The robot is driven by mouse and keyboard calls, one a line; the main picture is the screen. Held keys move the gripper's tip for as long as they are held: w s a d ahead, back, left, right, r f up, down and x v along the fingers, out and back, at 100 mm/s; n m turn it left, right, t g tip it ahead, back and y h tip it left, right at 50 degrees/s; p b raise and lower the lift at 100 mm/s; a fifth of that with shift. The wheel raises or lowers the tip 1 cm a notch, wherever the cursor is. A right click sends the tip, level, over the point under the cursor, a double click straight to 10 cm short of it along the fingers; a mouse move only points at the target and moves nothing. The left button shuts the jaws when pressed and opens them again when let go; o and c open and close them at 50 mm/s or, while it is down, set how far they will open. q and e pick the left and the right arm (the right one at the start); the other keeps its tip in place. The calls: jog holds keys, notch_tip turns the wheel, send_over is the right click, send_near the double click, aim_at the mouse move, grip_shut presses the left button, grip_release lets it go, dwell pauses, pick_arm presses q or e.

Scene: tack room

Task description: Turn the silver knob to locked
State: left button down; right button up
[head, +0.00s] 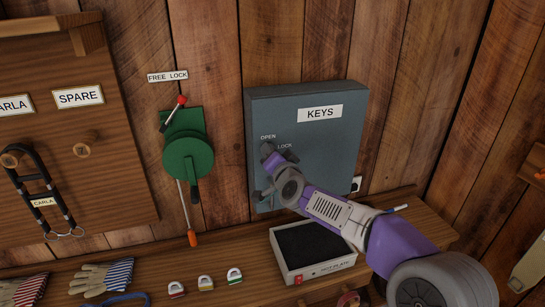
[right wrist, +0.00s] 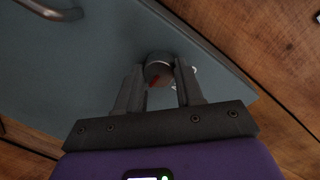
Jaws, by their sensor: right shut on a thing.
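The grey key cabinet (head: 330,150) hangs on the plank wall, with a KEYS label and the words OPEN and LOCK on its door. The silver knob (right wrist: 157,66) shows in the right wrist view as a round end with a red mark. My right gripper (right wrist: 160,80) is shut on the knob, one finger on each side. In the head view my right gripper (head: 272,152) is at the door just below OPEN and LOCK, and it hides the knob. I cannot tell which word the knob points to. My left gripper is not in view.
A metal door handle (right wrist: 52,10) sticks out from the cabinet, apart from my fingers. A green lever device (head: 188,155) is on the wall to the left. Several padlocks and gloves lie at the lower left.

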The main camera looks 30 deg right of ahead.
jog(key=o, duration=1)
jog(key=shift+o, duration=0.2)
jog(key=p+v, duration=0.1)
jog(key=v, duration=0.6)
jog(key=shift+s, duration=0.25)
